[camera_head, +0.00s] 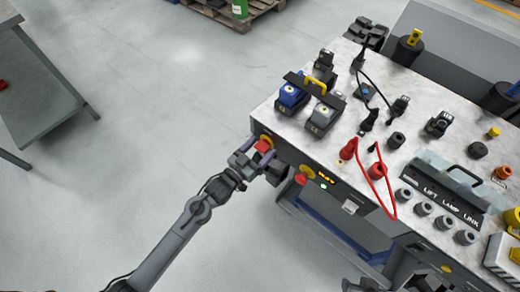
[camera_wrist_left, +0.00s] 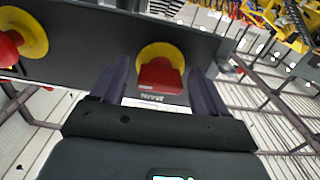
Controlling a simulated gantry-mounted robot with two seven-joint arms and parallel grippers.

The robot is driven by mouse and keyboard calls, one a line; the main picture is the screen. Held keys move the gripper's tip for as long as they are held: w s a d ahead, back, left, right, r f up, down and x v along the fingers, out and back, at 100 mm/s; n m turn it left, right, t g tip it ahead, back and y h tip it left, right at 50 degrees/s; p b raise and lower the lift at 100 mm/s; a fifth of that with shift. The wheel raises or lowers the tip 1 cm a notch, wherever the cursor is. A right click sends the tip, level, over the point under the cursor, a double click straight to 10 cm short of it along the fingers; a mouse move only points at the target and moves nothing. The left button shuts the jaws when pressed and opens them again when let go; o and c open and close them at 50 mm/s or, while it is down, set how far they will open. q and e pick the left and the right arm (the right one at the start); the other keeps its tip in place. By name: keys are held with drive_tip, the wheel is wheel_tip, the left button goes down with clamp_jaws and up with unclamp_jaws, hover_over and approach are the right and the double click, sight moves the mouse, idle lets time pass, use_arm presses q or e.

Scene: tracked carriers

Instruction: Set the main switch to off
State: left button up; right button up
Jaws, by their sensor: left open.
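The main switch (camera_head: 264,145) is a red knob on a round yellow plate, on the front panel at the bench's left end. It shows large in the left wrist view (camera_wrist_left: 160,75), with a small white label beside it. My left gripper (camera_head: 259,151) is open in front of the panel, and it also shows in the left wrist view (camera_wrist_left: 159,68). Its two fingers stand on either side of the red knob, with gaps visible between them and the knob. Dark parts at the bottom edge of the head view may be my right gripper; its jaws cannot be made out.
A red mushroom button (camera_head: 300,178) on a yellow ring sits close by on the same panel; it also shows in the left wrist view (camera_wrist_left: 9,46). The bench top (camera_head: 340,160) holds battery packs, plugs and a red cable (camera_head: 378,188).

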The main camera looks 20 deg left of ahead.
use_arm(q)
drive_tip(key=c, duration=1.1)
drive_tip(key=shift+o, duration=0.2)
drive_tip(key=shift+r+n+p, duration=0.2)
drive_tip(key=shift+n+p, duration=0.7)
drive_tip(key=shift+p, duration=0.35)
drive_tip(key=n+p, duration=0.3)
drive_tip(key=shift+p, duration=0.35)
drive_tip(key=n+p, duration=0.2)
drive_tip(key=n, duration=0.1)
drive_tip(key=n+p, duration=0.4)
drive_tip(key=n, duration=0.1)
drive_tip(key=shift+d+n, duration=0.1)
drive_tip(key=shift+n, duration=0.2)
drive_tip(key=shift+n+p, duration=0.9)
drive_tip(key=shift+n, duration=1)
drive_tip(key=shift+f, duration=0.1)
